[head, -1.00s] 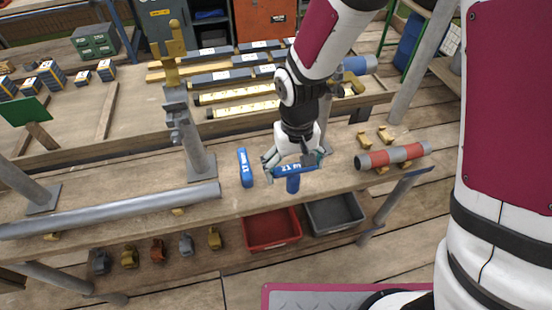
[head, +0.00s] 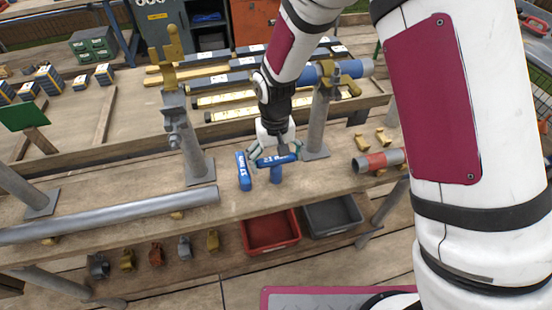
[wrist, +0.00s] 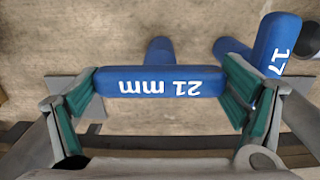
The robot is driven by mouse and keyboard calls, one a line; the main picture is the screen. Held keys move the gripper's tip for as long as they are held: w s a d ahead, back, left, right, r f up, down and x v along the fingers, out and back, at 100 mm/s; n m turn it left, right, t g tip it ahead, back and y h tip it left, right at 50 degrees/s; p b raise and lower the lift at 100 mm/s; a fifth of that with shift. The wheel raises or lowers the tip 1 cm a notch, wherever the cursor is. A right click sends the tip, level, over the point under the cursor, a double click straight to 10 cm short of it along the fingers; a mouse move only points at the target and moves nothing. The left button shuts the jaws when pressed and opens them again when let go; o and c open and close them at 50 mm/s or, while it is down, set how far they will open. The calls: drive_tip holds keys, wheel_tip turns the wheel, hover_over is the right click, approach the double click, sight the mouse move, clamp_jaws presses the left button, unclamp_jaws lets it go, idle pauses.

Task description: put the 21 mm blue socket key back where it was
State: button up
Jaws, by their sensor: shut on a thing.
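The 21 mm blue socket key (wrist: 160,82) is held in my gripper (wrist: 163,97), between its green-lined fingers, with its label upside down in the wrist view. In the head view the key (head: 276,160) has its crossbar on top and its stem pointing down toward the bench; I cannot tell whether the stem touches the wood. My gripper (head: 272,150) is above the bench, shut on the crossbar.
A red bin (head: 270,249) and a grey bin (head: 332,230) sit below the bench's front edge. A grey post (head: 319,125) stands close to the right of my gripper, another post (head: 193,145) to the left. A long grey pipe (head: 120,213) lies along the front left.

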drive_tip(key=shift+f, duration=0.2)
drive_tip(key=o, duration=1.4)
drive_tip(key=shift+o, duration=0.2)
drive_tip(key=shift+r, duration=0.1)
wheel_tip(320, 180, up, 12)
drive_tip(key=shift+w+r, duration=0.1)
drive_tip(key=shift+r, duration=0.05)
